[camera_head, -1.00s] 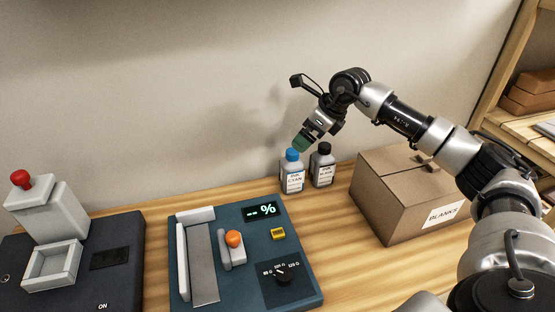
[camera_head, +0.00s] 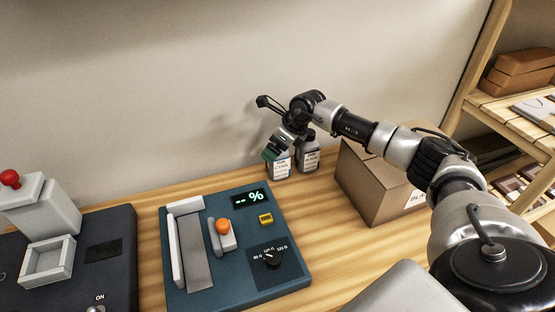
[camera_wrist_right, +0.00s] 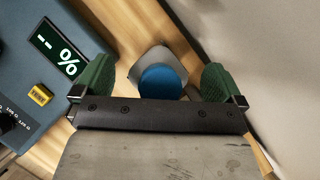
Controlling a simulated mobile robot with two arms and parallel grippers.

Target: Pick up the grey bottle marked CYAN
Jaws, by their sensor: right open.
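The grey bottle marked CYAN (camera_head: 278,168) stands upright on the wooden table near the wall, its upper part hidden by my right gripper in the head view. In the right wrist view its blue cap (camera_wrist_right: 160,82) lies between my two green fingertips, with space on both sides. My right gripper (camera_head: 271,150) is open above and around the cap; it also shows in the right wrist view (camera_wrist_right: 158,82). No grip on the bottle shows. My left gripper is not in view.
A second grey bottle (camera_head: 308,155) stands close to the right of the CYAN one. A cardboard box (camera_head: 375,190) is further right. A blue press control unit (camera_head: 240,275) lies in front, and a dark machine (camera_head: 110,235) stands at left.

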